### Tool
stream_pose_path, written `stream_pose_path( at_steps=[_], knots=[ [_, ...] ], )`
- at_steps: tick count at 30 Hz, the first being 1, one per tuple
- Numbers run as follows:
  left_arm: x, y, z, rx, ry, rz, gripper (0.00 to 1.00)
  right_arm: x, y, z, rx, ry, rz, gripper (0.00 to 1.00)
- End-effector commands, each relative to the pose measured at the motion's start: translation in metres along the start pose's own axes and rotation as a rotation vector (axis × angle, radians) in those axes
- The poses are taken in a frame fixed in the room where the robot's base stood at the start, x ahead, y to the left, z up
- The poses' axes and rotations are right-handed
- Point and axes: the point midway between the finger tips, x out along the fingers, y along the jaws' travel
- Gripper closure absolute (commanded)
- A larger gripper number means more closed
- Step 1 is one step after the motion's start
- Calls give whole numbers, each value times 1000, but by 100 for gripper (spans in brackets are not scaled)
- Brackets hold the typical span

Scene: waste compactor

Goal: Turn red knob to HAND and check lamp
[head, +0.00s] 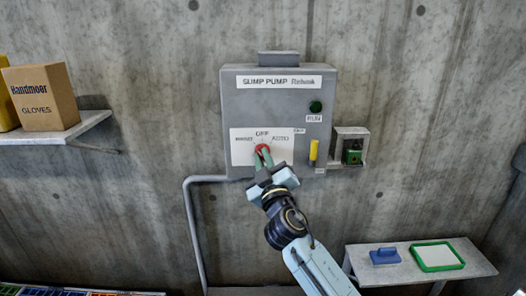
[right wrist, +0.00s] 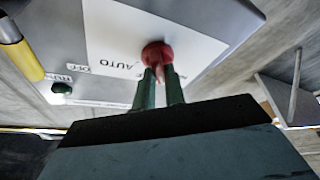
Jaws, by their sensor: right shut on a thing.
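The red knob (head: 263,149) sits on the white label plate (head: 240,151) of the grey sump pump panel (head: 237,107). My right gripper (head: 265,160) reaches it from below, with its green fingers shut on the knob. In the right wrist view the red knob (right wrist: 157,54) shows between the fingertips, with the word AUTO beside it. The knob's exact pointing direction is hard to tell. A dark green lamp (head: 315,107) labelled RUN is at the panel's right; it looks unlit. It also shows in the right wrist view (right wrist: 62,88). My left gripper is not in view.
A yellow handle (head: 313,150) is on the panel's lower right, beside a small box (head: 351,148) with a green item. A gloves carton (head: 40,97) stands on the left shelf. A lower right shelf (head: 412,266) holds a blue object (head: 384,256) and a green-framed tray (head: 459,264).

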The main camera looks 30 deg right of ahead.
Motion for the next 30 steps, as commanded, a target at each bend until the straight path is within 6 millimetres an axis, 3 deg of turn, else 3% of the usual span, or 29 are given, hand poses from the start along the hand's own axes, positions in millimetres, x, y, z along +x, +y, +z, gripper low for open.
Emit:
stream_pose_path(
  at_steps=[9, 27, 28, 30],
  knots=[
    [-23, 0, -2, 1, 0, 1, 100, 1, 2, -1, -137, -1, -56, 100],
    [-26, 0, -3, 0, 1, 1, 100, 0, 0, 0, -173, 0, -70, 100],
    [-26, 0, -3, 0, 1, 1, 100, 0, 0, 0, -173, 0, -70, 84],
    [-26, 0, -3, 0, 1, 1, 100, 0, 0, 0, -173, 0, -70, 75]
  ],
)
